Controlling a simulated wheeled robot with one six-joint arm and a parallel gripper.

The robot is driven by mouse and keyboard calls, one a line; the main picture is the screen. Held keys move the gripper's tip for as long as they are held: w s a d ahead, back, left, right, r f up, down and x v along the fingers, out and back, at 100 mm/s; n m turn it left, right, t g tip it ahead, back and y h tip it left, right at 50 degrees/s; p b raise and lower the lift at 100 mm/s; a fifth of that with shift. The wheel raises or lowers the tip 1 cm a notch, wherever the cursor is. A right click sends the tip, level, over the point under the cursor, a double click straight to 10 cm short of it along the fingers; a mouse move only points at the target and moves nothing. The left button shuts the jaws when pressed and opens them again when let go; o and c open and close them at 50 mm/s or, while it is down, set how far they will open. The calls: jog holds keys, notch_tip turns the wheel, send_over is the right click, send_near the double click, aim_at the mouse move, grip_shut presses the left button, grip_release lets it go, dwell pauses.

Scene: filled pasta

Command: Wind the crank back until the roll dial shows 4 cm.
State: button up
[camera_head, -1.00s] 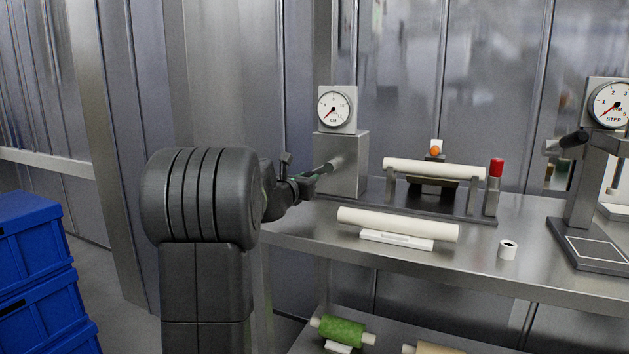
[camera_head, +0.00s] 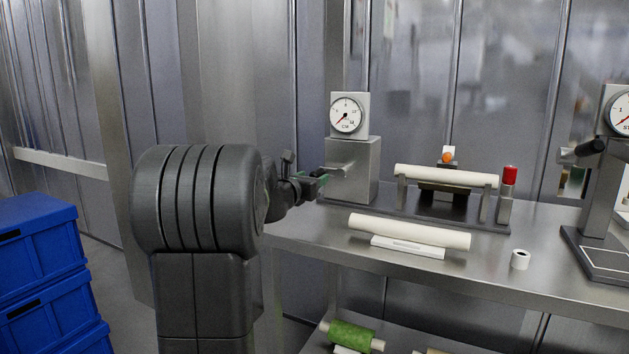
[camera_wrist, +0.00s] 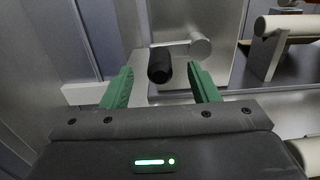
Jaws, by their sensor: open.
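The roll dial (camera_head: 346,115) is a round white gauge marked CM on a metal box (camera_head: 354,170). Its red needle points to the lower left; the exact reading is too small to tell. In the wrist view the crank shows as a black knob (camera_wrist: 160,65) on a short metal arm, with its round hub (camera_wrist: 200,46) to the right. My gripper (camera_wrist: 156,80) has its green fingers apart, one on each side of the knob, which lies near the fingertips. No contact shows. In the head view my gripper (camera_head: 320,178) is at the left of the box and hides the knob.
A white roll (camera_head: 446,175) rests on a stand beside the box, near a red-capped post (camera_head: 508,182). Another white roll (camera_head: 409,231) lies on a holder in front. A small white ring (camera_head: 520,259) stands on the steel bench (camera_head: 470,275). Blue crates (camera_head: 40,255) are stacked at left.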

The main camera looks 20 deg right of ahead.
aim_at(334, 171)
jog(key=b+v, duration=0.1)
jog(key=v, duration=0.4)
jog(key=shift+s+a, duration=0.2)
jog(key=shift+a, duration=0.1)
jog(key=shift+w+d, duration=0.1)
jog(key=shift+d, duration=0.05)
jog(key=p+x, duration=0.2)
jog(key=x, duration=0.6)
jog(key=shift+w+d+p, duration=0.15)
jog(key=shift+d+p, duration=0.1)
jog(key=shift+p, duration=0.15)
jog(key=shift+d+f+b, duration=0.1)
jog(key=shift+f+b, duration=0.6)
jog(key=shift+d+f+b, duration=0.1)
jog(key=shift+f+b, duration=0.4)
jog(key=shift+r, duration=0.1)
